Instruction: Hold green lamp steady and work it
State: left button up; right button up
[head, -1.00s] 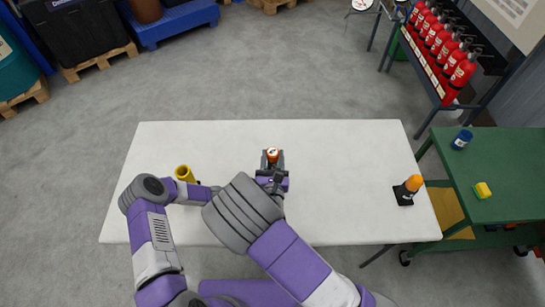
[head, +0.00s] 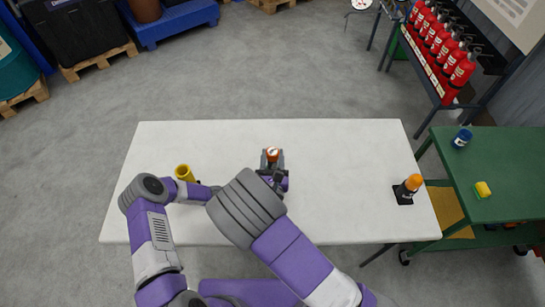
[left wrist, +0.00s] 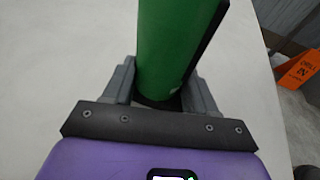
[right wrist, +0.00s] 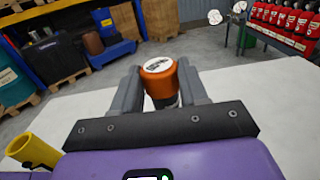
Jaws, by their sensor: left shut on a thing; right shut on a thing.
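The green lamp's body (left wrist: 165,45) is a green cylinder with a dark strip along one side. It stands between the fingers of my left gripper (left wrist: 160,88), which is shut on it. An orange cap with a white top (right wrist: 158,80) shows between the fingers of my right gripper (right wrist: 158,95), which is shut on it. It looks like the lamp's upper end, but the join to the green body is hidden. In the head view the cap (head: 272,154) is above the middle of the white table, and my arms hide the green body.
A yellow tube (head: 184,172) is on the white table (head: 340,150), left of the grippers. An orange object on a black base (head: 411,184) stands near the right edge. A green bench (head: 505,165) with a blue cup (head: 462,139) and a yellow block (head: 482,190) is further right.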

pick_arm(q)
jog(key=shift+s+a+f, duration=0.1)
jog(key=shift+s+f, duration=0.1)
jog(key=shift+f, duration=0.2)
pick_arm(e)
jog(key=shift+f, duration=3.85)
jog(key=o, duration=1.2)
jog(key=s, duration=0.7)
jog(key=shift+s+a, duration=0.1)
jog(key=shift+s, duration=0.2)
pick_arm(q)
jog(key=o, duration=0.9)
jog(key=v, duration=1.2)
jog(key=shift+w+r, duration=0.15)
jog(key=shift+r, duration=0.2)
